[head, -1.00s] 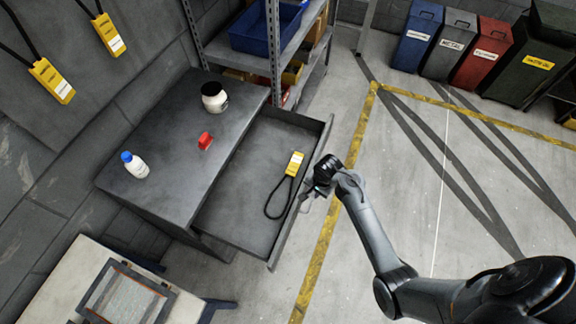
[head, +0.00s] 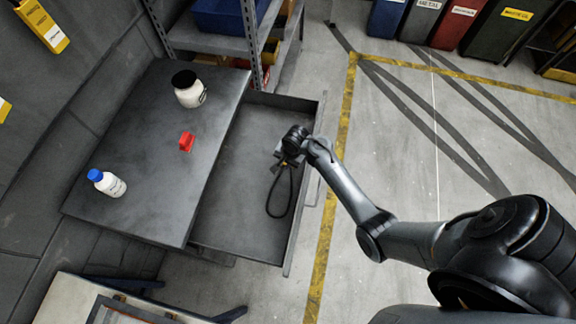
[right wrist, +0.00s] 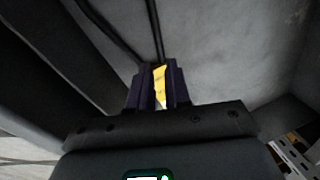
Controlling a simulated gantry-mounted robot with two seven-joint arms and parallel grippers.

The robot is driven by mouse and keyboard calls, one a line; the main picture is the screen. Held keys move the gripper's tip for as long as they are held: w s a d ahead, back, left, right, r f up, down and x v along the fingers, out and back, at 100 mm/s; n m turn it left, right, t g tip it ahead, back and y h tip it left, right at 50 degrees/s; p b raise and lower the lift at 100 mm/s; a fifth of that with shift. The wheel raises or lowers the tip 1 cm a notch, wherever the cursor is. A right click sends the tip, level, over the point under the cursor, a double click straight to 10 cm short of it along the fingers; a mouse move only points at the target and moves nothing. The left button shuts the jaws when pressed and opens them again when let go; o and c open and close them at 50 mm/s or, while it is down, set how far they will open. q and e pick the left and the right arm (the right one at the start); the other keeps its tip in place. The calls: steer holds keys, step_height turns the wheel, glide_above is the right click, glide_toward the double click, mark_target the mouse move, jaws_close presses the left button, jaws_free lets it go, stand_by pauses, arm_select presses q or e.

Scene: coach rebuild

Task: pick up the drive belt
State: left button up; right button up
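The drive belt is a thin black loop (head: 271,207) with a yellow tag. It is in the open grey drawer (head: 235,222), toward the drawer's right side in the head view. My right gripper (head: 286,162) reaches in over the drawer's front wall and covers the tag there. In the right wrist view the two dark fingers stand close together, with the yellow tag (right wrist: 160,86) filling the narrow gap between them. Two black strands of the belt run away beyond the fingertips. I cannot tell whether the belt is clear of the drawer floor. My left gripper is out of view.
The grey bench top (head: 150,150) beside the drawer carries a black-lidded white jar (head: 190,95), a red object (head: 187,142) and a blue-capped bottle (head: 108,183). A shelf rack (head: 215,44) stands behind. Open floor lies right of the drawer.

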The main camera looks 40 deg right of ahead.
mark_target(282, 170)
steer(key=shift+w+f, duration=0.15)
steer(key=shift+f, duration=0.35)
steer(key=shift+w+a+f+b, duration=0.15)
steer(key=shift+f+b, duration=0.15)
steer(key=shift+f, duration=0.55)
steer(key=shift+w+d+f+b, duration=0.15)
steer(key=shift+f+b, duration=0.2)
steer(key=shift+f, duration=0.45)
steer(key=shift+w+a+f+b, duration=0.15)
steer(key=shift+f+b, duration=0.15)
steer(key=shift+f, duration=0.55)
jaws_close()
